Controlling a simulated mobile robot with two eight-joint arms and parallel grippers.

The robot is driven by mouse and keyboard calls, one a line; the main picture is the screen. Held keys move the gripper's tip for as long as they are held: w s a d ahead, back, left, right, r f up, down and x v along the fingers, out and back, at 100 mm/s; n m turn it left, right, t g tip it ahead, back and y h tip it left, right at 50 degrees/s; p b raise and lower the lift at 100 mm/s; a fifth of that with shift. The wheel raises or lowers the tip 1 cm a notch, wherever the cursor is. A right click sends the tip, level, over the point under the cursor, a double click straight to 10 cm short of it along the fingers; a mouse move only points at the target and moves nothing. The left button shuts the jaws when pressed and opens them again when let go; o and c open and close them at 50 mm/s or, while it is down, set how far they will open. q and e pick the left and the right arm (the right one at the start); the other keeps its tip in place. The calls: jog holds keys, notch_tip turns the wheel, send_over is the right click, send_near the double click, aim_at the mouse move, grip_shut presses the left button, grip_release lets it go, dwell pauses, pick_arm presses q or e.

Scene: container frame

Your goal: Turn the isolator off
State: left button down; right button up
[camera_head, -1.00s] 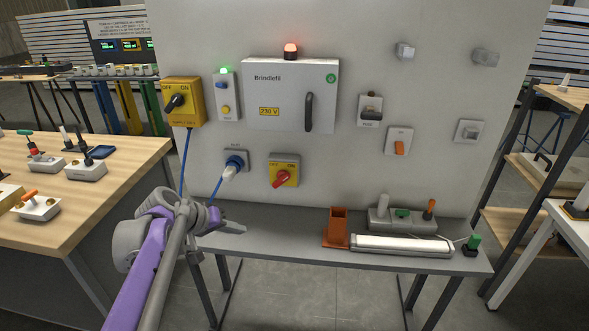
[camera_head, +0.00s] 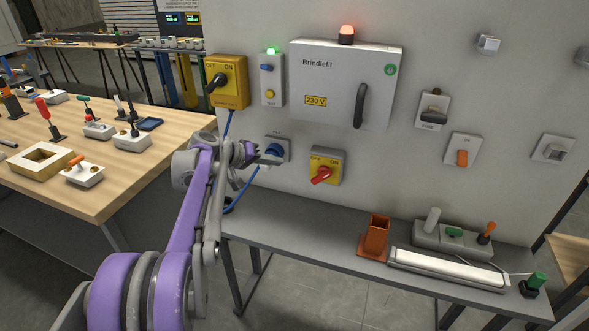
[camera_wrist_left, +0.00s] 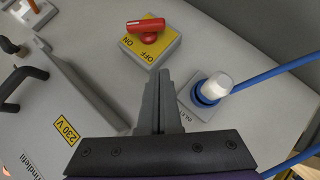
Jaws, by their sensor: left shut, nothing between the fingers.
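A yellow switch with a red handle (camera_head: 321,176) and OFF and ON marks is on the wall panel. It also shows in the wrist view (camera_wrist_left: 147,26). Its handle slants from lower left to upper right in the head view. A larger yellow box with a black knob (camera_head: 217,82), also marked OFF and ON, is at the panel's upper left. My left gripper (camera_head: 272,160) is shut and empty, in front of the blue socket and left of the red-handled switch. In the wrist view its fingertips (camera_wrist_left: 164,73) point toward that switch, apart from it. My right gripper is out of view.
The blue socket (camera_wrist_left: 210,88) with its plug and blue cable is close beside my gripper. A grey cabinet (camera_head: 335,75) with a dark handle juts out above. A grey bench (camera_head: 310,220) runs below, bearing an orange holder (camera_head: 375,238). A wooden table (camera_head: 70,190) is at left.

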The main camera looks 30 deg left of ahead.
aim_at(322, 175)
pick_arm(q)
jog(key=s+d+f+x, duration=0.1)
jog(key=d+x, duration=0.1)
jog(key=x, duration=1)
jog(key=shift+s+f, duration=0.2)
jog(key=shift+f, duration=0.1)
